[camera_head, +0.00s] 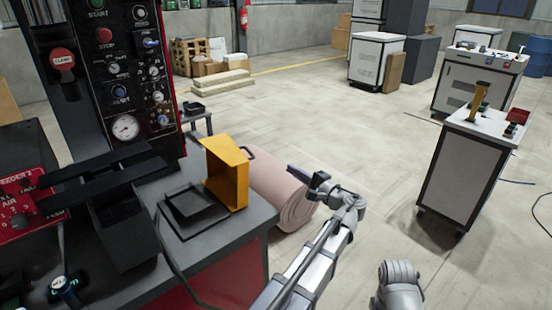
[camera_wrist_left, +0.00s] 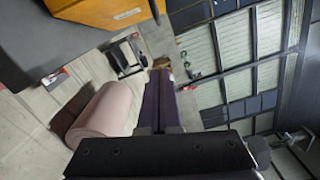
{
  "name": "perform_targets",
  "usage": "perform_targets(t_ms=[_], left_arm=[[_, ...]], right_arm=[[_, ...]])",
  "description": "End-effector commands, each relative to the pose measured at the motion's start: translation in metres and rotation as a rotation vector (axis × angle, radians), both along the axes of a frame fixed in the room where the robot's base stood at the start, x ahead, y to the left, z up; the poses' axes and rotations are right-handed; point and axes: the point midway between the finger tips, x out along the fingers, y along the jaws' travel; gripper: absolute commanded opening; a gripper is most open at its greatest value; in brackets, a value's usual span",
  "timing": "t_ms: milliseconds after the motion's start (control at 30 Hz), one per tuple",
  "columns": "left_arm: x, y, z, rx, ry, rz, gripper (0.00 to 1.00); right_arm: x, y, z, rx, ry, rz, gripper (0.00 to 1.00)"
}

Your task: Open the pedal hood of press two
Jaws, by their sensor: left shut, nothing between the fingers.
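The yellow pedal hood (camera_head: 241,188) stands up on the grey bench top beside the black pedal (camera_head: 190,204), its hollow side facing the pedal, which lies uncovered. A dark handle (camera_head: 249,152) sticks out of the hood's far right edge. Part of the hood, with a label, shows at the top left of the left wrist view (camera_wrist_left: 92,10). My left gripper (camera_head: 301,176) is in the air to the right of the hood, apart from it. Its fingers are together and empty in the left wrist view (camera_wrist_left: 158,92). My right gripper is out of view.
The press panel (camera_head: 125,80) with gauge and buttons rises at the left, with dark bars over the bench (camera_head: 215,246). A pink roll (camera_head: 280,190) lies on the floor behind the bench. A white cabinet (camera_head: 455,175) stands at right. Floor between is clear.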

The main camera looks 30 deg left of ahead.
Motion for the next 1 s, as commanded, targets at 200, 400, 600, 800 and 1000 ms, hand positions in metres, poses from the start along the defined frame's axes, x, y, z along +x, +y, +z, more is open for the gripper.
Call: perform_targets(t_ms=[200, 400, 600, 800, 1000], left_arm=[[0.008, 0.018, 0.000, -0.001, -0.002, 0.002, 0.00], [0.024, 0.055, 0.000, -0.001, -0.002, 0.003, 0.00], [0.038, 0.091, 0.001, -0.001, -0.003, 0.002, 0.00], [0.015, 0.107, 0.009, -0.002, -0.003, -0.002, 0.00], [0.007, 0.114, 0.012, -0.003, -0.003, -0.004, 0.00]], right_arm=[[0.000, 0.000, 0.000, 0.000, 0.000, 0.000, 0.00], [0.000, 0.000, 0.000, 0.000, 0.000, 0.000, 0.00], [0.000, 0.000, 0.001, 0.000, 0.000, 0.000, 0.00], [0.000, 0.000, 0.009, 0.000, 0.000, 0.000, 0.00], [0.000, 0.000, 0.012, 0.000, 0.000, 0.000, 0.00]])
